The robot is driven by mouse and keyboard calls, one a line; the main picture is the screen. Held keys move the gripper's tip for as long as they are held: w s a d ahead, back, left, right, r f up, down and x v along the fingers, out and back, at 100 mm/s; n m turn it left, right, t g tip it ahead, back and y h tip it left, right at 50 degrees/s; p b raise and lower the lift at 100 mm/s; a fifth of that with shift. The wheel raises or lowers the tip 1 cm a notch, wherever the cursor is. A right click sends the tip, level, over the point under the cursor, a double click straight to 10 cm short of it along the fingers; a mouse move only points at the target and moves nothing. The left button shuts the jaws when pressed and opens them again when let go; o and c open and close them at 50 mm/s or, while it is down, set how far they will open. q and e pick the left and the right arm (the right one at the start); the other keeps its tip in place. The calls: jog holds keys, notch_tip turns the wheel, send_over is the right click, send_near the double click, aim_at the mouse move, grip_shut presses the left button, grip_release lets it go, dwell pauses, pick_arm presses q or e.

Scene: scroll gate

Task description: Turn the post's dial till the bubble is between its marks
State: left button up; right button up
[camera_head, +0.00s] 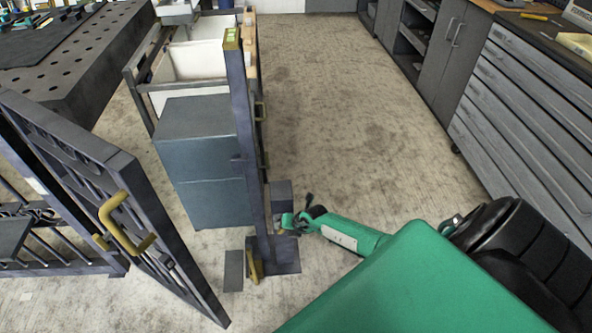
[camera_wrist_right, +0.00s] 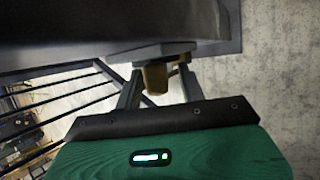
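The dark post (camera_head: 243,130) stands upright in the middle of the head view. A yellow-green level vial (camera_head: 231,38) sits on its top; the bubble and marks are too small to read. My right arm reaches to the post's lower part, where my right gripper (camera_head: 283,222) is beside a grey block (camera_head: 282,192). In the right wrist view, my right gripper (camera_wrist_right: 159,75) has its fingers apart, with a brass knob (camera_wrist_right: 155,78), likely the dial, between them. Gaps show on both sides of the knob. My left gripper is not in view.
A barred gate (camera_head: 85,165) with a brass handle (camera_head: 120,222) stands at left. A blue-grey cabinet (camera_head: 200,165) and a cart with white bins (camera_head: 195,60) are behind the post. Grey drawers (camera_head: 525,100) line the right. The floor (camera_head: 340,100) between is clear.

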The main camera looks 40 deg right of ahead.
pick_arm(q)
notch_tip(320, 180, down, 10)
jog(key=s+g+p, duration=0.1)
jog(key=p, duration=0.3)
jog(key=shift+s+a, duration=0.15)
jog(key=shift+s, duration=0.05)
pick_arm(e)
jog(key=v, duration=1.2)
jog(key=shift+r, duration=0.2)
jog(key=shift+s, duration=0.15)
